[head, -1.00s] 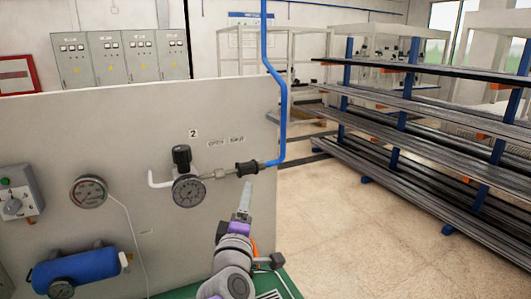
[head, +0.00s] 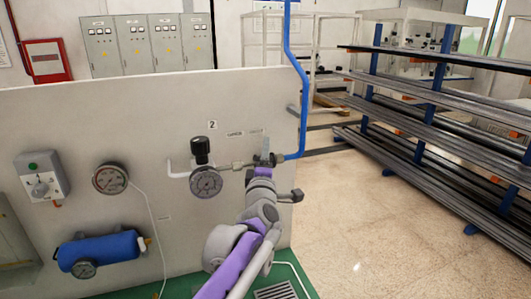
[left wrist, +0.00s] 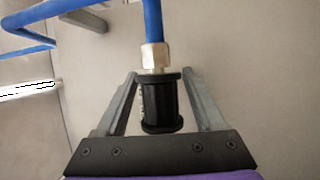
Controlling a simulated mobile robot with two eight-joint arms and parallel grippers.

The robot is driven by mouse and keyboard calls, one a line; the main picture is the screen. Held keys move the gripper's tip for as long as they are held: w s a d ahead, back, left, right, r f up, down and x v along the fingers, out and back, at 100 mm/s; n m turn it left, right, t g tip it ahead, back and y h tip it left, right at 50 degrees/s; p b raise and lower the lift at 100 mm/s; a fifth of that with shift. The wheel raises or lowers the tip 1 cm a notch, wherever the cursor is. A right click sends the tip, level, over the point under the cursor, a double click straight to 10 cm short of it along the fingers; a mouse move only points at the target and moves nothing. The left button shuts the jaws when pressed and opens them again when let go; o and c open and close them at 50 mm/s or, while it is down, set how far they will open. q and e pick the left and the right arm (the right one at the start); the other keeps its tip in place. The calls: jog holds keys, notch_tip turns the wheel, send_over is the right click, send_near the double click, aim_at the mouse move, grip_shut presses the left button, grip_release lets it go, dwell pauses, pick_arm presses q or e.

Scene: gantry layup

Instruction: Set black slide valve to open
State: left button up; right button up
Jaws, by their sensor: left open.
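The black slide valve (left wrist: 161,106) is a ribbed black sleeve with a metal nut and a blue hose at one end. It fills the middle of the left wrist view. My left gripper (left wrist: 160,90) is open, with one finger on each side of the sleeve and a visible gap to it. In the head view my left gripper (head: 264,160) is at the valve on the panel and hides most of it. I cannot tell the slide's set position. My right gripper is in neither view.
The pale panel (head: 90,125) carries a gauge with a black knob (head: 206,182), another gauge (head: 110,178), a blue cylinder (head: 98,250) and a grey switch box (head: 42,178). The blue pipe (head: 303,110) rises beside the valve. Racks of bars stand right, with clear floor between.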

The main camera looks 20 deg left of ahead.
pick_arm(q)
jog(key=shift+w, duration=0.2)
jog(key=shift+c, duration=0.2)
grip_shut()
dwell(1.2)
